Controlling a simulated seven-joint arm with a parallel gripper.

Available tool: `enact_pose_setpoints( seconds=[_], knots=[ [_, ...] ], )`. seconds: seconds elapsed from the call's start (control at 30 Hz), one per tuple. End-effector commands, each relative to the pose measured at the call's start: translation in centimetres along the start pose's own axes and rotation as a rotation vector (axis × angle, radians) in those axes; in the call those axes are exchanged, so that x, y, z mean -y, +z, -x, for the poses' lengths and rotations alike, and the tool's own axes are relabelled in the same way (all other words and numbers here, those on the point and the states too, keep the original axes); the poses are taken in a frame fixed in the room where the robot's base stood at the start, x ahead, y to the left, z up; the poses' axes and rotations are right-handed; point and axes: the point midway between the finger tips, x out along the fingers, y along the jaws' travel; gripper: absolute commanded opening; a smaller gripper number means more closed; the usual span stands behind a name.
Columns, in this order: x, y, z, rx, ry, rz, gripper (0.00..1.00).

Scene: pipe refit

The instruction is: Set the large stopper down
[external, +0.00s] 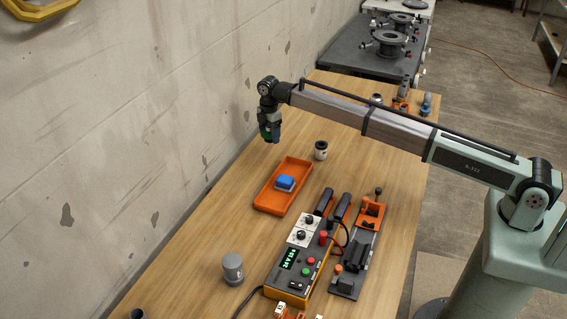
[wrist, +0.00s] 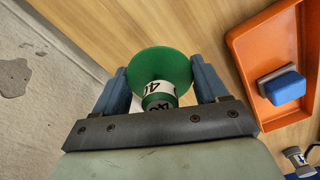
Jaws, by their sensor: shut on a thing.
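The large stopper (wrist: 158,68) is green with a white numbered label and a wide round end. In the wrist view it sits between the two blue fingers of my gripper (wrist: 160,88), which is shut on it. In the external view my gripper (external: 269,133) is at the far left part of the table, near the wall, with a little green of the stopper showing. The stopper appears to be held above the wooden table top (external: 235,187), apart from it. Its far end is partly hidden by the fingers in the external view.
An orange tray (external: 262,207) with a blue block (external: 285,183) lies close in front of my gripper. A white and black cylinder (external: 321,150) stands to the right. A control box (external: 285,280), a grey capped cylinder (external: 233,269) and a clamp fixture (external: 357,255) stand nearer the camera.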

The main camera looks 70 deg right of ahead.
Motion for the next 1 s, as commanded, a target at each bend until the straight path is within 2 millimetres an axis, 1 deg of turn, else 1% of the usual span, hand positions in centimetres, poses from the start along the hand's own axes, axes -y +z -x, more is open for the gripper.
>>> enact_pose_setpoints(
  seconds=[0.03,0.23,0.4,0.5,0.9,0.93,1.0],
  knots=[
    [0.0,0.0,-0.6,0.000,-0.001,0.000,0.36],
    [0.0,0.0,-2.0,0.000,0.001,-0.001,0.36],
    [0.0,0.0,-4.1,0.000,-0.001,-0.001,0.36],
    [0.0,0.0,-4.9,0.000,0.001,-0.001,0.36],
    [0.0,0.0,-5.3,0.000,0.001,-0.001,0.36],
    [0.0,0.0,-5.2,0.000,0.001,-0.001,0.76],
    [0.0,0.0,-5.2,0.000,0.001,-0.001,0.83]
  ],
)
